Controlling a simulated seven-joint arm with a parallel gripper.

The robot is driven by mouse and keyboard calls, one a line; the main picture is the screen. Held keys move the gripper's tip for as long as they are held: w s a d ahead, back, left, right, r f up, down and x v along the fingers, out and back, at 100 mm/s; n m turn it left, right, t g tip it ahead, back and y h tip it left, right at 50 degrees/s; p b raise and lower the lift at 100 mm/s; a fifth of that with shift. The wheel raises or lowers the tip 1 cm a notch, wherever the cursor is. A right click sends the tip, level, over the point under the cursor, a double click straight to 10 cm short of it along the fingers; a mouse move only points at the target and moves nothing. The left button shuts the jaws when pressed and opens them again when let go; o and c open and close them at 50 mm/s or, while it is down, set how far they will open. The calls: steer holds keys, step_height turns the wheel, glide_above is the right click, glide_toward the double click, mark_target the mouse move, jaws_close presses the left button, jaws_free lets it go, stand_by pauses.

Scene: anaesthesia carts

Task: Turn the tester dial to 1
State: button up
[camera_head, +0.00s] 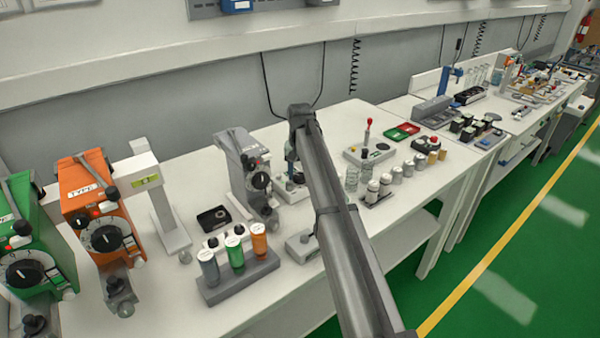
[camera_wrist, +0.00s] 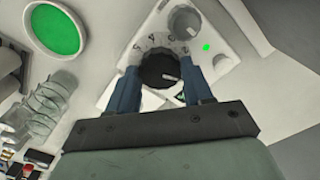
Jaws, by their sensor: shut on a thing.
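In the wrist view, the black tester dial (camera_wrist: 157,68) sits on a white panel (camera_wrist: 118,98) with printed figures around its far side. A pale pointer mark on the dial faces right and slightly down; I cannot read which figure it meets. My gripper (camera_wrist: 161,74) has its two blue fingers on either side of the dial, shut on it. In the head view, my gripper (camera_head: 291,158) is down at the small white tester (camera_head: 284,190); my arm hides much of it, and the dial is not clear there.
Beside the dial are a grey round knob (camera_wrist: 185,22) and a small green light (camera_wrist: 206,47). A grey machine (camera_head: 240,165) stands close left of my gripper. A rack of capped cylinders (camera_head: 238,278) is in front. Jars (camera_head: 386,183) stand right of my arm.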

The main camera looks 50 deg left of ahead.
mark_target(300, 175)
steer(key=shift+n, duration=1.1)
steer(key=o, duration=1)
steer(key=shift+o, duration=0.2)
step_height(300, 175, up, 14)
steer(key=shift+w+f, duration=0.1)
